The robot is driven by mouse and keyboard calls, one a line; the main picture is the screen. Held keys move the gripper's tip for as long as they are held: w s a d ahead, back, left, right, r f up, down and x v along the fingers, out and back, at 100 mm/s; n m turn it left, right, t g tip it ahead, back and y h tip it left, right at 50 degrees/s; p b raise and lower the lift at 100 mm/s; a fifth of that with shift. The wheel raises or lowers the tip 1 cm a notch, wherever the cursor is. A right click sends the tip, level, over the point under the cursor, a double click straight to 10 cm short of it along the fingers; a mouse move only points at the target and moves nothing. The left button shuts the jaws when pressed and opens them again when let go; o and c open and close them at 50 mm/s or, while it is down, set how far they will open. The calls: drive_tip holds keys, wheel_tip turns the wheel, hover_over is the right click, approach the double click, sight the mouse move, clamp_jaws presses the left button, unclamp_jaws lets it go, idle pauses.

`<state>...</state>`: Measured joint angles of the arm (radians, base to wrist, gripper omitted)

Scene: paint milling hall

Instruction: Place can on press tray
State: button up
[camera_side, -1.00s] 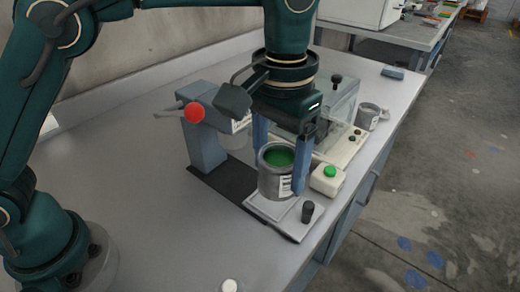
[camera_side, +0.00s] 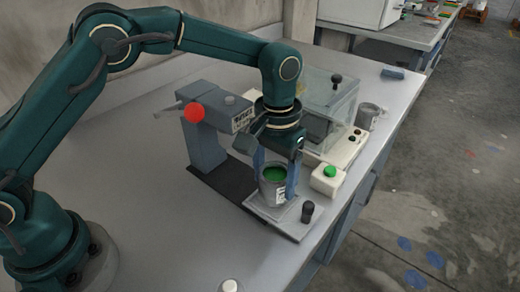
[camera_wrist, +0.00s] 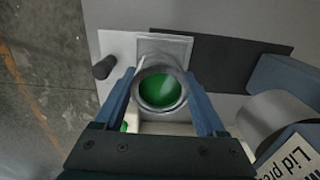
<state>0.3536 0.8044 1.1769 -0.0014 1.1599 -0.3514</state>
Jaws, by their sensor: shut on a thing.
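The can (camera_side: 276,195) is an open grey tin with green paint inside and a white label. My gripper (camera_side: 275,181) is shut on it, one blue finger on each side. The can is upright over the pale press tray (camera_side: 258,205), at the front of the dark base plate. I cannot tell whether its bottom touches the tray. In the wrist view the can (camera_wrist: 161,91) sits between the fingers, and the tray (camera_wrist: 165,45) shows beyond it.
The blue-grey lid press (camera_side: 205,135) with a red lever knob (camera_side: 194,113) stands behind the tray. A black knob (camera_side: 307,211) and a green button box (camera_side: 328,178) are close on the right. A clear-covered machine (camera_side: 335,105) and another can (camera_side: 368,115) stand farther back.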

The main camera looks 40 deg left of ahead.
drive_tip(key=shift+f, duration=0.75)
drive_tip(key=shift+f, duration=0.15)
drive_tip(key=o, duration=1.5)
wheel_tip(320, 180, up, 12)
drive_tip(key=shift+r, duration=0.2)
